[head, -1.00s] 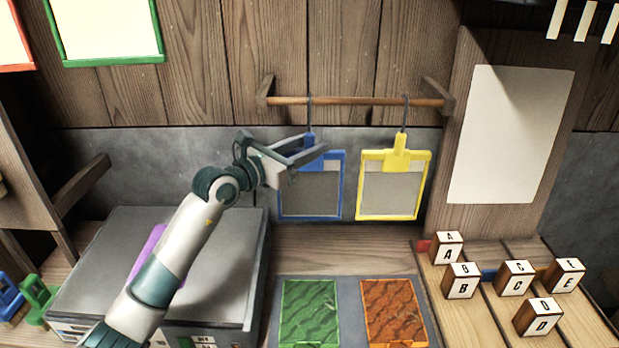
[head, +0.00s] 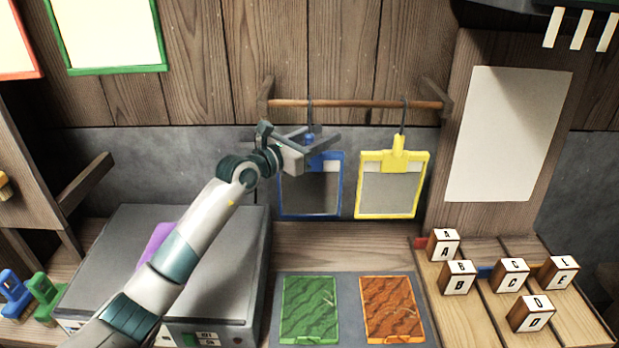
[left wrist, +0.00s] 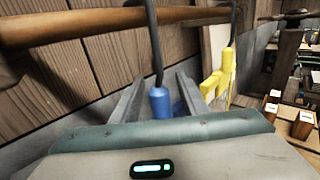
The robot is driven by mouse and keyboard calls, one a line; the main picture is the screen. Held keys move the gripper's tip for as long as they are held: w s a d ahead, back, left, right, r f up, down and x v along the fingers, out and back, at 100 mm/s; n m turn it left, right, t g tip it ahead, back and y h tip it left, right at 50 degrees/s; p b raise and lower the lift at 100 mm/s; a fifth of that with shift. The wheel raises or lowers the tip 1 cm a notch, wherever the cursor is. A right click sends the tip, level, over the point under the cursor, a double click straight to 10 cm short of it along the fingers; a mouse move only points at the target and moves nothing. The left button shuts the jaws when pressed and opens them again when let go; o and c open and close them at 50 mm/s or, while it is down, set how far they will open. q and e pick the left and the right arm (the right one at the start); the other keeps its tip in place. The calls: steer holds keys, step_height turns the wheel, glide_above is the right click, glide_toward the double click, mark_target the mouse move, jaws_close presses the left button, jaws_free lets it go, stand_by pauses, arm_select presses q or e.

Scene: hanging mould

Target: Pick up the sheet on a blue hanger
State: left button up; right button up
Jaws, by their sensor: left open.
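The sheet on the blue hanger (head: 310,193) hangs from a wooden rod (head: 355,104) by a dark hook. It is a grey panel in a blue frame. My left gripper (head: 320,141) is open at the top of this hanger, and its fingers cover part of it in the head view. In the left wrist view the blue hanger's neck (left wrist: 160,102) stands between the two spread fingers (left wrist: 158,98); I cannot tell whether either finger touches it. My right gripper is not in view.
A yellow-framed sheet (head: 392,190) hangs close on the right of the blue one. Below lie a green panel (head: 308,308) and an orange panel (head: 392,308). Lettered blocks (head: 458,277) stand at right. A grey box (head: 232,240) stands under my left arm.

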arm_select(q)
jaws_close()
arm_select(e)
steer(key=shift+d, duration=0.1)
